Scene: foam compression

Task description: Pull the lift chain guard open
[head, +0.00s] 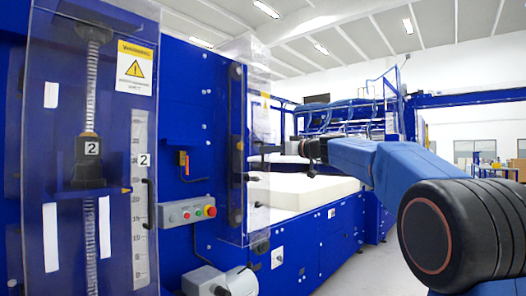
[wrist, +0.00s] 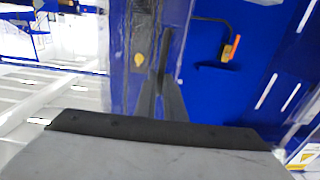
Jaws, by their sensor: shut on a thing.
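In the wrist view the guard (wrist: 122,75) is a clear band running from the top. There my gripper (wrist: 161,82) has its dark fingers close together on a narrow dark part of the guard, apparently its handle. The fingers partly hide the gripped part, so its exact shape cannot be told.
A second clear cover (head: 65,215) with a threaded spindle stands at the left. A grey button box (head: 188,211) projects below. A white foam block (head: 310,190) lies right of the guard, beneath my arm. The floor at the lower right looks clear.

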